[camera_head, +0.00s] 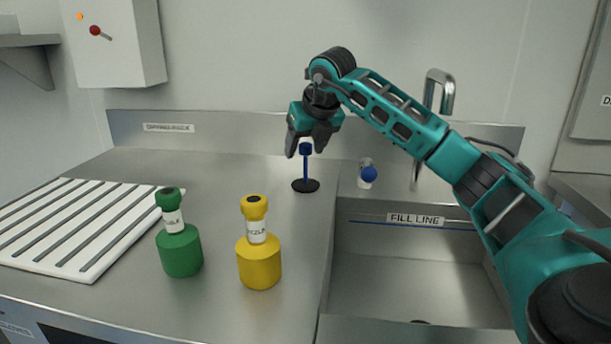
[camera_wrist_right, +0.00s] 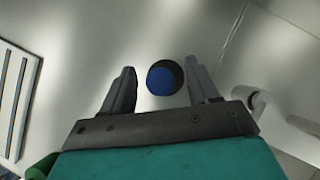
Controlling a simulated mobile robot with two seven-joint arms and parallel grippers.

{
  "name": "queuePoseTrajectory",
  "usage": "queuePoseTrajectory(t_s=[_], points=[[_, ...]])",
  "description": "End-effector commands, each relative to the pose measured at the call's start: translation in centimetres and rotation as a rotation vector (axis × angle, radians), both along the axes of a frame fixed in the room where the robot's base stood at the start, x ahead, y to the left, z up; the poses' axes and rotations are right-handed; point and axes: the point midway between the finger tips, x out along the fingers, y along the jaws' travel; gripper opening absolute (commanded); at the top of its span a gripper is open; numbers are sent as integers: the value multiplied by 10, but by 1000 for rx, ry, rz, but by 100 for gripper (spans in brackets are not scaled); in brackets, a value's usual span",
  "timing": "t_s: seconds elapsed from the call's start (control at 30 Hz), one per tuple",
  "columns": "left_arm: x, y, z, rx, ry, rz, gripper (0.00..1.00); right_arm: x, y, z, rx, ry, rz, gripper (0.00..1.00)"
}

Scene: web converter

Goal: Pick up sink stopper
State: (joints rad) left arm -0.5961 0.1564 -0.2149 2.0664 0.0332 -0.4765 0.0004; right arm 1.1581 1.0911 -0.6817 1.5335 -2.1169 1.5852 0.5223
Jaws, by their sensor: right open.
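The sink stopper (camera_head: 306,168) stands upright on the steel counter, left of the sink. It has a black disc base, a thin blue stem and a blue knob. My right gripper (camera_head: 305,148) is above it, pointing down, with its fingertips near the knob's height. In the right wrist view the blue knob (camera_wrist_right: 162,80) lies between the two open fingers (camera_wrist_right: 163,82), with a gap on each side. The black base shows partly behind the knob. My left gripper is not in view.
A green bottle (camera_head: 181,246) and a yellow bottle (camera_head: 259,256) stand at the front of the counter. A white slatted drying rack (camera_head: 85,222) lies at left. The sink basin (camera_head: 415,285) and faucet (camera_head: 437,100) are at right. A blue-ended valve (camera_head: 368,174) sits behind the sink.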

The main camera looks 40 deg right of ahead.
Motion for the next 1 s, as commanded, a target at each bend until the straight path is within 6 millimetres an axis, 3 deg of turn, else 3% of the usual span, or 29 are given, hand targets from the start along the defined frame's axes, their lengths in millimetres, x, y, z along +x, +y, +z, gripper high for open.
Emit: queuePoseTrajectory(t_s=[0.1, 0.37, 1.0], points=[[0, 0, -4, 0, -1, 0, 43, 8, -2, -15, 2, 1, 0, 60], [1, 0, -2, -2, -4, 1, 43, 10, -3, -16, 0, -1, 0, 59], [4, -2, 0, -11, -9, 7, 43, 10, -3, -16, 1, -1, 1, 0]])
